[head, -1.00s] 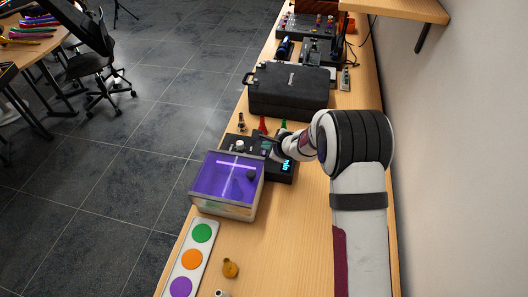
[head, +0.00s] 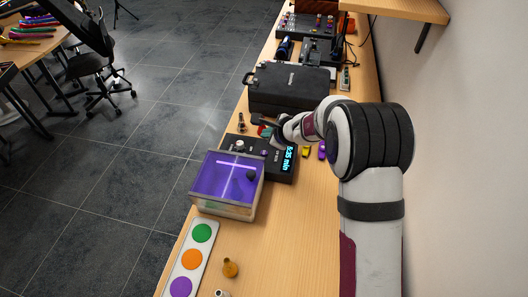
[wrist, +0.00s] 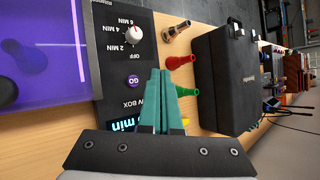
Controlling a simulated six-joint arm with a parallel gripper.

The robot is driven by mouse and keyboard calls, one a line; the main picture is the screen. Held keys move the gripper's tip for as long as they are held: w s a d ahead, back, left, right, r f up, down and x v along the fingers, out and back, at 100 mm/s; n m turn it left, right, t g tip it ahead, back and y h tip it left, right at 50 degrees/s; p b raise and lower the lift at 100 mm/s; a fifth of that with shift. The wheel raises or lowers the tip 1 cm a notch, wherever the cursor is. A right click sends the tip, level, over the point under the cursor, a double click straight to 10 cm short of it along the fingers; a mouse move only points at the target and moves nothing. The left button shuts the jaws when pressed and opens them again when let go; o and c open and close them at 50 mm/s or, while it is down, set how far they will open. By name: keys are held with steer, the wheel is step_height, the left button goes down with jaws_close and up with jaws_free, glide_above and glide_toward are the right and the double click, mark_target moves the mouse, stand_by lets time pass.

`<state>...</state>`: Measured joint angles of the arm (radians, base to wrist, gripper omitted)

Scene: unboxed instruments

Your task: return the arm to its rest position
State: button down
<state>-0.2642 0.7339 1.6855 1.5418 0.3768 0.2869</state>
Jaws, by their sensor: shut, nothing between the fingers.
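My gripper (head: 265,131) hangs over the far side of the black control box (head: 233,143), in front of the black case. In the wrist view its teal fingers (wrist: 160,75) are closed together with nothing between them. They overlap the box face in that picture; I cannot tell the exact height. The box has a white dial (wrist: 135,35), a purple GO button (wrist: 132,84) and a lit cyan display (head: 288,160) reading in minutes. The arm reaches in from the right side of the bench.
A clear purple-lit chamber (head: 248,211) adjoins the box. Beyond are the black case (head: 290,88), a red cone (wrist: 179,62), a green cone (wrist: 186,91) and a metallic piece (wrist: 176,31). Small yellow (head: 306,151) and purple (head: 322,150) pieces lie near the arm.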

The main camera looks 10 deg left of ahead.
stand_by(0.5)
steer(key=s+d+r+n+g+y, duration=0.1)
steer(key=s+d+r+n+g, duration=0.2)
steer(key=s+r, duration=0.45)
steer(key=s+d+r+n, duration=0.2)
steer(key=s+r+n, duration=0.3)
steer(key=s, duration=0.5)
steer(key=s+d+n+g+h, duration=0.1)
steer(key=s+d, duration=0.3)
steer(key=s, duration=0.3)
steer(key=s+d+f+n+g+h, duration=0.1)
steer(key=s+d+n+h, duration=0.1)
steer(key=s+d, duration=0.3)
steer(key=s+d+f+n+g+h, duration=0.1)
steer(key=s+d, duration=0.3)
steer(key=s, duration=0.7)
steer(key=shift+s+d+f+n+g+h, duration=0.2)
steer(key=shift+d+n+g+h, duration=0.1)
steer(key=shift+n+g+h, duration=0.3)
